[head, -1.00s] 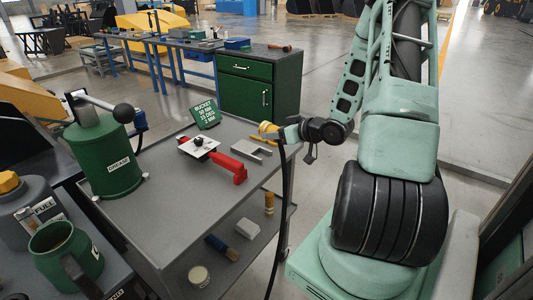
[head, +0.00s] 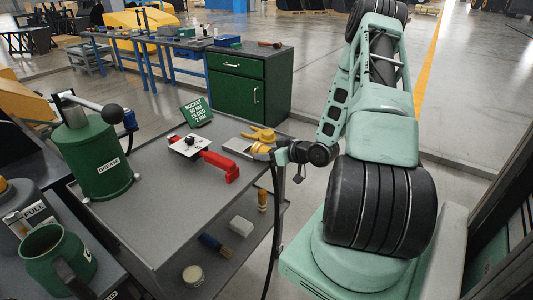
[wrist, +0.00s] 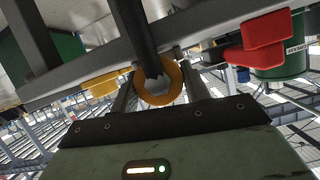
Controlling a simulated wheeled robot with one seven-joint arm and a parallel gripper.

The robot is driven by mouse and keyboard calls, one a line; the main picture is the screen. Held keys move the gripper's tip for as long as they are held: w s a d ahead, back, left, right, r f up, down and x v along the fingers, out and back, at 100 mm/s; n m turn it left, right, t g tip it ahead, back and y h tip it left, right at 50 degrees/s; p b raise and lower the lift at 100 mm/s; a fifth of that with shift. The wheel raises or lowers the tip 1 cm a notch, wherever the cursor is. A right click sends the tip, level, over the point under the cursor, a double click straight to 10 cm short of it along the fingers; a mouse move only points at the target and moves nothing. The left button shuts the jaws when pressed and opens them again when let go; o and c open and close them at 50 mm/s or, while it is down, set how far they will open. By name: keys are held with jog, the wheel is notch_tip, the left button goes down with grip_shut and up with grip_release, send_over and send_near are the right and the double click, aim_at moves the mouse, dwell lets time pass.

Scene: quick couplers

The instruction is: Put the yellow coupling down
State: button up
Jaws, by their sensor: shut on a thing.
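The yellow coupling (head: 263,134) is at the right edge of the grey cart top (head: 175,215), in the head view. My gripper (head: 276,156) reaches it from the right and is shut on it. A black hose (head: 276,205) hangs from the coupling down past the cart's edge. In the wrist view the coupling shows as a yellow ring (wrist: 159,97) between my two fingers (wrist: 158,88), with the dark hose in front of it. I cannot tell whether the coupling touches the cart top.
The front middle of the cart top is clear. A lower shelf holds brushes and a white block (head: 241,226).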

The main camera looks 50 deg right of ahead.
jog(key=shift+f, duration=0.15)
jog(key=o, duration=1.2)
jog(key=b+v, duration=0.1)
jog(key=v, duration=1.6)
jog(key=shift+s+d+b, duration=0.1)
jog(key=shift+s+b, duration=0.05)
jog(key=shift+b, duration=0.25)
